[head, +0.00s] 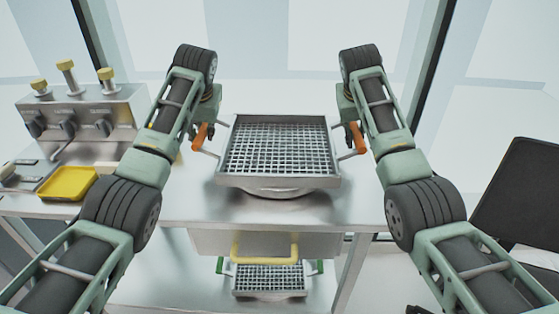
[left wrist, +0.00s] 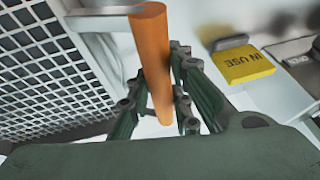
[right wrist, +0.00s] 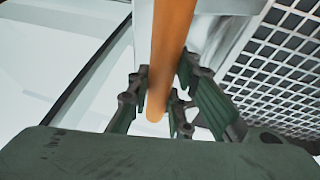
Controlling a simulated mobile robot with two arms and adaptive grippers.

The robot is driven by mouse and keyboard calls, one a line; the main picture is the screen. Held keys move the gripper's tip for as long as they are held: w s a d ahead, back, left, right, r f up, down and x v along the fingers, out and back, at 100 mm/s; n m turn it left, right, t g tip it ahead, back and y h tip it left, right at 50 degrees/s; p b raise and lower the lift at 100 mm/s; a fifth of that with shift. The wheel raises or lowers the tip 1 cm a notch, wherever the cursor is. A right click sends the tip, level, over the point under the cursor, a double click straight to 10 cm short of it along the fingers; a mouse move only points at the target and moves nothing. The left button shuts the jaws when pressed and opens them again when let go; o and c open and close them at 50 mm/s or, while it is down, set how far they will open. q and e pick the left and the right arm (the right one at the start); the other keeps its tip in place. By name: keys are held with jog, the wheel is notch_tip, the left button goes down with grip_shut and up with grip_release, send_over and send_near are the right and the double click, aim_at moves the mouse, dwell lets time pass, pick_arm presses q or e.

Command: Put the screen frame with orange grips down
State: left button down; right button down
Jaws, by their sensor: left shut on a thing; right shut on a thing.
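The screen frame (head: 279,181) is a square metal frame with a grid mesh and an orange grip on each side. It is at the middle of the head view, over a round metal base on the table; I cannot tell whether they touch. My left gripper (left wrist: 160,95) is shut on the left orange grip (head: 200,136), which also shows in the left wrist view (left wrist: 150,50). My right gripper (right wrist: 160,95) is shut on the right orange grip (head: 357,138), which also shows in the right wrist view (right wrist: 168,45). The frame looks about level.
The metal table (head: 365,210) is clear right of the frame. A second screen with green grips (head: 268,280) is on the lower shelf. A dark chair (head: 525,190) is at the right.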

pick_arm(q)
jog(key=shift+f, duration=0.3)
pick_arm(e)
jog(key=shift+f, duration=0.2)
pick_arm(q)
jog(key=c, duration=2)
grip_release()
pick_arm(e)
jog(key=c, duration=2)
grip_release()
pick_arm(q)
jog(key=o, duration=0.4)
jog(key=shift+s+r, duration=0.1)
jog(key=shift+s, duration=0.05)
pick_arm(e)
jog(key=o, duration=0.4)
jog(key=shift+s+r, duration=0.1)
jog(key=shift+s, duration=0.05)
jog(key=shift+r, duration=0.2)
pick_arm(q)
jog(key=v, duration=1.2)
pick_arm(e)
jog(key=v, duration=1.1)
jog(key=shift+s+a+r, duration=0.15)
